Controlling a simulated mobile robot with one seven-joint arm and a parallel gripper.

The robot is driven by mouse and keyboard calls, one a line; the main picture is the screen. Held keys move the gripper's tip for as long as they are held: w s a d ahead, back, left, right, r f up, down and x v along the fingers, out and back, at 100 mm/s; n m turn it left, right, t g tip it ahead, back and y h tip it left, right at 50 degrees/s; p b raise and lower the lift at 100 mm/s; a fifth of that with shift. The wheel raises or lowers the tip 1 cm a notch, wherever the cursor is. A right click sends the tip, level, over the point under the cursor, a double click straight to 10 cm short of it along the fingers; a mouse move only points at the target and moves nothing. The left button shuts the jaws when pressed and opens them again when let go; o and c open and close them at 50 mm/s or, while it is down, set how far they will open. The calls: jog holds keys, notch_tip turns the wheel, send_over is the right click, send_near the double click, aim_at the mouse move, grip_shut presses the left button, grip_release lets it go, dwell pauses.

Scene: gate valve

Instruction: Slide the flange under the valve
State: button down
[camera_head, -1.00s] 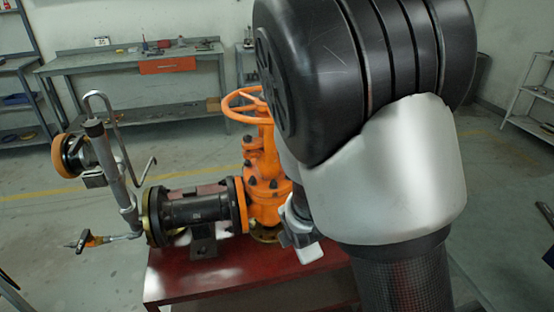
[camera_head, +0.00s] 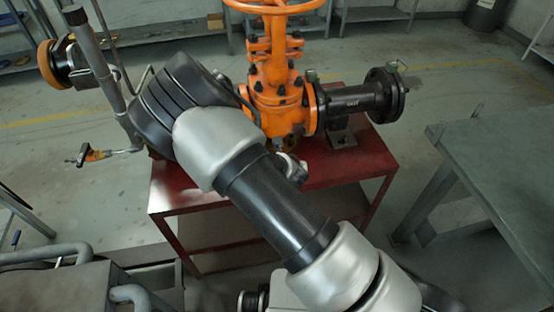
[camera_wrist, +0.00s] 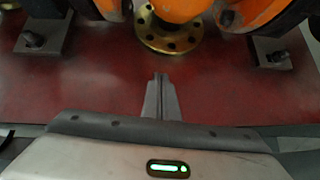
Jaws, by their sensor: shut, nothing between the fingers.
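The orange gate valve (camera_head: 272,90) stands over the red table (camera_head: 350,166), between two black pipe sections. In the wrist view, the underside of the valve (camera_wrist: 180,8) shows at the top edge. The gold flange (camera_wrist: 152,40), a ring with bolt holes, lies flat on the red table under the valve, partly covered by it. Whether it is centred under the valve cannot be told. My gripper (camera_wrist: 161,77) is shut and empty, its fingertips pointing at the flange's near edge with a small gap in the picture. In the head view my arm hides the fingers and most of the flange.
The right black pipe (camera_head: 352,102) rests on a support on the table. Black supports (camera_wrist: 40,38) (camera_wrist: 268,52) flank the flange. A grey workbench (camera_head: 500,165) stands at the right, and a grey pipe stand (camera_head: 95,50) at the left. The table's front strip looks clear.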

jog(key=w, duration=0.2)
jog(key=w+f, duration=0.1)
jog(key=w, duration=0.1)
jog(key=shift+a, duration=0.35)
jog(key=shift+w+a, duration=0.1)
jog(key=shift+w, duration=0.4)
jog(key=shift+w+a+b, duration=0.15)
jog(key=shift+w+b, duration=0.2)
jog(key=shift+w, duration=0.45)
jog(key=shift+w+a+b, duration=0.1)
jog(key=shift+w+b, duration=0.25)
jog(key=shift+w, duration=0.4)
jog(key=shift+s+f, duration=0.1)
jog(key=shift+s, duration=0.05)
